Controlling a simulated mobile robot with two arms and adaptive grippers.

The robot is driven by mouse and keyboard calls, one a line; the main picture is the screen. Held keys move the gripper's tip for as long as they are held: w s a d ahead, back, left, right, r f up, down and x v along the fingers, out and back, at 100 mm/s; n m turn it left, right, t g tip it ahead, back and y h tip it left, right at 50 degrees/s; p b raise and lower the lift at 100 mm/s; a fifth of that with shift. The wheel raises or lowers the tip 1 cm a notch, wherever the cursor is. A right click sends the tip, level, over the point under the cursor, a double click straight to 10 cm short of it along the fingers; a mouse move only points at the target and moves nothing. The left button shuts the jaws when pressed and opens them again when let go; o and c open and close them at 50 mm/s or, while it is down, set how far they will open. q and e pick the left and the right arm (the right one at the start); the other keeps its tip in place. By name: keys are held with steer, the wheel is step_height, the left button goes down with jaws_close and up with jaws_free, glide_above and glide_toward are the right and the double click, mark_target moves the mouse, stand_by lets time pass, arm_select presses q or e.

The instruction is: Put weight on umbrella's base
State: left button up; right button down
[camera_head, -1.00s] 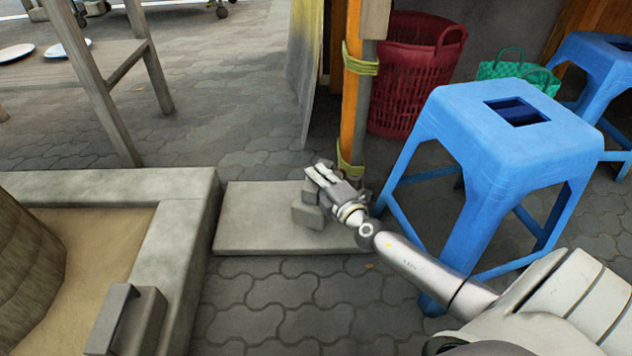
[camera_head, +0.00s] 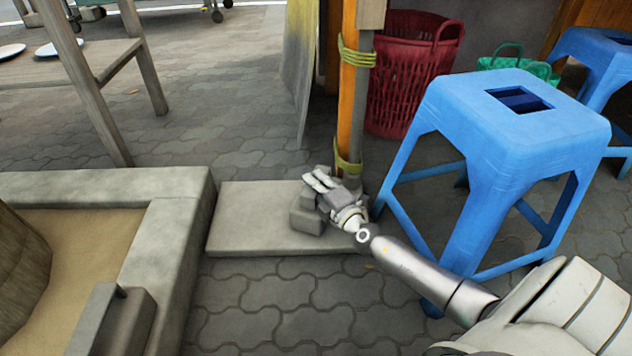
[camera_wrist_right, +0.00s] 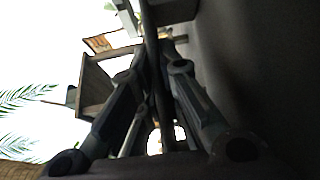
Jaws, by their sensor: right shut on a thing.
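The umbrella's base is a flat grey slab (camera_head: 255,205) on the paving in the head view. An orange pole with yellow-green ties (camera_head: 350,95) rises at its back right. A grey block-shaped weight (camera_head: 307,221) is at the slab's right part, in front of the pole. My right gripper (camera_head: 318,182) is shut on this weight from above and partly covers it. I cannot tell whether the weight's underside touches the slab. The right wrist view shows the dark gripper fingers (camera_wrist_right: 158,110), with the held part unclear. My left gripper is out of view.
A blue stool (camera_head: 500,130) stands close to the right of the slab, beside my right arm. A red basket (camera_head: 412,75) is behind. A low stone border (camera_head: 165,245) lies left, with another grey handled block (camera_head: 115,325) at its front. The slab's left part is clear.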

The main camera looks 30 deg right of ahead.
steer(key=shift+w+d+r, duration=0.1)
steer(key=shift+w+r, duration=0.05)
steer(key=shift+r, duration=0.4)
steer(key=c, duration=2)
jaws_free()
steer(key=shift+f, duration=0.55)
steer(key=o, duration=0.4)
steer(key=shift+r, duration=0.1)
steer(key=shift+s, duration=0.25)
steer(key=s, duration=0.4)
steer(key=s+p, duration=0.1)
steer(key=s, duration=0.6)
steer(key=shift+s+a+r+p, duration=0.15)
steer(key=shift+s+a+p, duration=0.2)
steer(key=shift+s, duration=0.05)
